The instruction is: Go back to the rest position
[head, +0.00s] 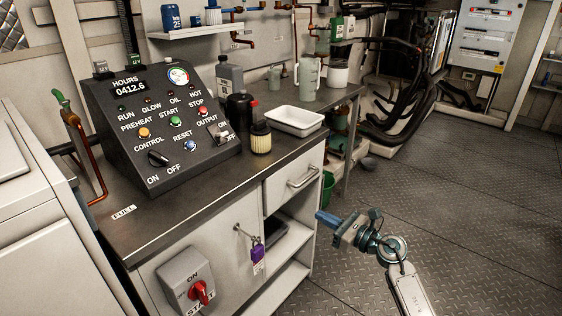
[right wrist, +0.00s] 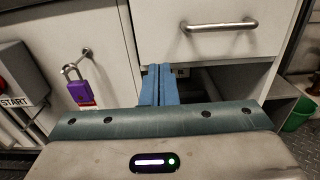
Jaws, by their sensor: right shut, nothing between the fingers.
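My right gripper (head: 322,217) is in the head view at the lower right, in front of the cabinet. Its blue fingers are shut and hold nothing. In the right wrist view the fingers (right wrist: 160,86) lie side by side, below the drawer front and before the dark open shelf space. They look apart from the cabinet, though the exact gap is hard to judge. My left gripper is not in the head view.
A drawer handle (head: 302,177) sticks out near my right gripper. A purple padlock (head: 257,252) hangs on the cabinet door, left of it. A red rotary switch (head: 200,292) is on the cabinet front. The control panel (head: 170,125) stands on the counter. The floor (head: 460,200) at right is clear.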

